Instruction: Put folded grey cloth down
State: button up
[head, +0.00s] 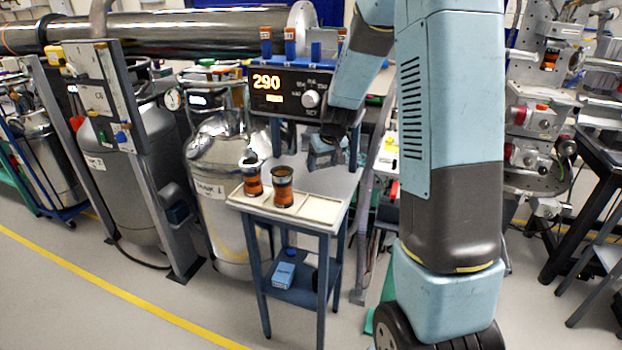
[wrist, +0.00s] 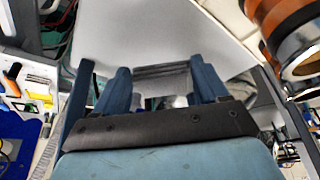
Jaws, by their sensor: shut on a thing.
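My gripper (head: 323,158) is over the grey top of a small blue-legged table (head: 330,185), behind its front tray. In the wrist view my gripper (wrist: 160,82) has its blue fingers on either side of the folded grey cloth (wrist: 162,76), whose layered edge shows between them. The gripper is shut on the cloth. The pale table top (wrist: 150,35) lies beyond the cloth. I cannot tell whether the cloth touches it. In the head view the cloth is hard to make out, as the gripper and arm cover that spot.
Two orange-and-black jars (head: 283,186) (head: 253,181) stand on a pale tray (head: 307,212) at the table's front; one jar (wrist: 290,35) is close at right in the wrist view. A controller reading 290 (head: 285,92) rises behind. The grey top right of the tray looks bare.

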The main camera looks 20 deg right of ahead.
send_over(313, 183)
jog(key=s, duration=0.2)
notch_tip(313, 183, down, 4)
jog(key=shift+w+f, duration=0.1)
jog(key=shift+w, duration=0.05)
jog(key=shift+f, duration=1.45)
jog(key=o, duration=1)
